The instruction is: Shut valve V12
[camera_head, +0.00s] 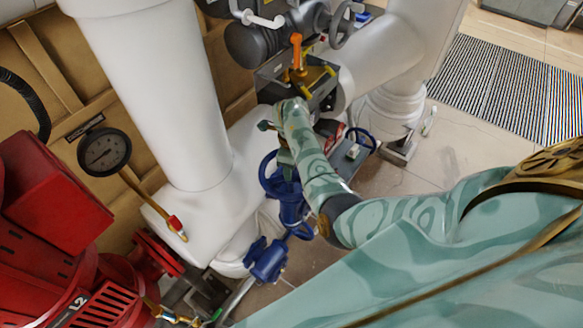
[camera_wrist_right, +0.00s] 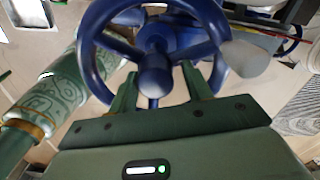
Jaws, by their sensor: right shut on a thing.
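A blue handwheel (camera_wrist_right: 221,18) fills the upper middle of the right wrist view, with its hub between my right gripper's fingers. My right gripper (camera_wrist_right: 162,84) is shut on this wheel; the exact contact is partly hidden by the wheel. In the head view, a blue handwheel (camera_head: 267,178) on a blue valve body (camera_head: 290,207) stands beside my right gripper (camera_head: 283,160), whose fingertips are hard to make out. I cannot read a V12 label on any valve. My left gripper is not in view.
A second blue handwheel (camera_head: 372,139) is just right of my right forearm. Large white pipes (camera_head: 165,90), an orange-handled valve (camera_head: 296,55) and a pressure gauge (camera_head: 104,152) surround the spot. Red machinery (camera_head: 55,200) fills the lower left.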

